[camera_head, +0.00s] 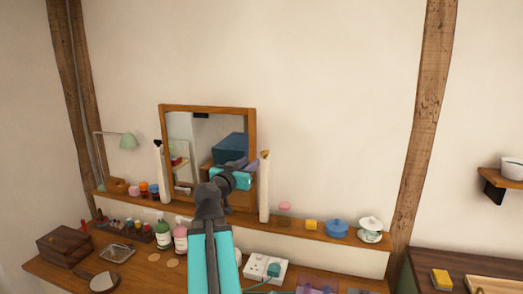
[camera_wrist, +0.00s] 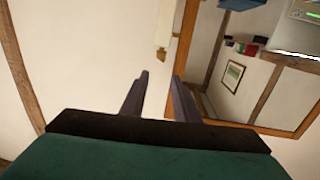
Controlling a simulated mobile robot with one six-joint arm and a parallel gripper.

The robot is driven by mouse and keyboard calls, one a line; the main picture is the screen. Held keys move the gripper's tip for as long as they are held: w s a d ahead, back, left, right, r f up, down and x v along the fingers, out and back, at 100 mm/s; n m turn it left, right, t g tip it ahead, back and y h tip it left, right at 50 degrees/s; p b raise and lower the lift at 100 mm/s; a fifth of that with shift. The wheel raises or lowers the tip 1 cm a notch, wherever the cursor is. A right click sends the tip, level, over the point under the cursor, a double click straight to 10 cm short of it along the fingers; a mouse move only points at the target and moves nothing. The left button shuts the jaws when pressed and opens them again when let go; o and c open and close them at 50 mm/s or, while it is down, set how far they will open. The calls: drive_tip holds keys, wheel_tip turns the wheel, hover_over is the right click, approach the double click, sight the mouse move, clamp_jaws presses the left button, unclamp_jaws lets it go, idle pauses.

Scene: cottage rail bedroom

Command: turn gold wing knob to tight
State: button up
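The gold wing knob (camera_head: 265,155) is at the top of the white post (camera_head: 264,190) right of the mirror (camera_head: 208,150). My gripper (camera_head: 254,165) is just left of the knob in the head view; I cannot tell whether they touch there. In the wrist view my gripper (camera_wrist: 158,80) is open, with its two dark fingers apart and nothing between them. The post (camera_wrist: 166,22) shows beyond the fingertips, with a small tan part, likely the knob (camera_wrist: 161,53), at its lower end. The knob's wing angle is too small to read.
The wood-framed mirror is close beside my fingers. A second white post (camera_head: 161,175) with a dark knob stands at its left. The shelf holds a blue pot (camera_head: 336,228) and a lidded cup (camera_head: 370,229). Bottles (camera_head: 163,234) stand below.

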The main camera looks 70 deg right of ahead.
sight(265, 155)
drive_tip(key=shift+d+r+p, duration=0.1)
drive_tip(key=shift+d+p, duration=0.4)
drive_tip(key=shift+p, duration=0.85)
drive_tip(key=d+p, duration=0.4)
drive_tip(key=d, duration=0.7)
drive_tip(key=shift+s, duration=0.3)
drive_tip(key=shift+d, duration=0.1)
clamp_jaws()
